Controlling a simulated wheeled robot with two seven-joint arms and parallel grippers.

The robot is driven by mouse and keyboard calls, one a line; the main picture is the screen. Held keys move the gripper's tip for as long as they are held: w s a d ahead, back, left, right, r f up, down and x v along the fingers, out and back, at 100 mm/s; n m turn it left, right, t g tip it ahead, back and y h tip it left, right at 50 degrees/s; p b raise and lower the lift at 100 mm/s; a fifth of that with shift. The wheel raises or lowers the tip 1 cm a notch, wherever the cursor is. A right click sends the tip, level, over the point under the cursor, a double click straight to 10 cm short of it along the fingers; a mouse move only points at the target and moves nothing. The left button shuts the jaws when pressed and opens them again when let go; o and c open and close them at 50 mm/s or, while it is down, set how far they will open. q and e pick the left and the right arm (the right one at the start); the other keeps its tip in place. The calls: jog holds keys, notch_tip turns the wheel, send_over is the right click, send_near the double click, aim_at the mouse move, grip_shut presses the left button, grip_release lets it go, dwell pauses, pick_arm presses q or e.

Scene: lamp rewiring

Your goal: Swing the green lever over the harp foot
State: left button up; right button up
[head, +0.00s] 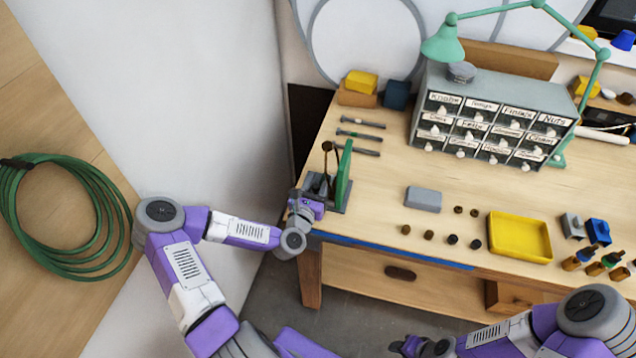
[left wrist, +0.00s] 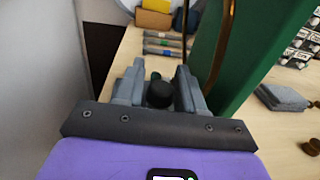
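A tall green upright piece (head: 344,172) stands on a small dark fixture at the bench's left corner. In the left wrist view it is a broad green slab (left wrist: 258,45) at right, with a thin brass rod (left wrist: 222,45) before it. The harp foot is not clearly made out. My right gripper (head: 408,346) is low, off the bench; its fingers are unclear.
Several grey tools (head: 360,134) lie behind the fixture. A labelled drawer cabinet (head: 490,115) with a green lamp (head: 442,45) stands at the back. A grey block (head: 423,199), small knobs and a yellow tray (head: 519,236) lie to the right.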

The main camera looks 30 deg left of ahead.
pick_arm(q)
jog(key=shift+c, duration=0.2)
jog(key=c, duration=0.6)
jog(key=shift+c, duration=0.2)
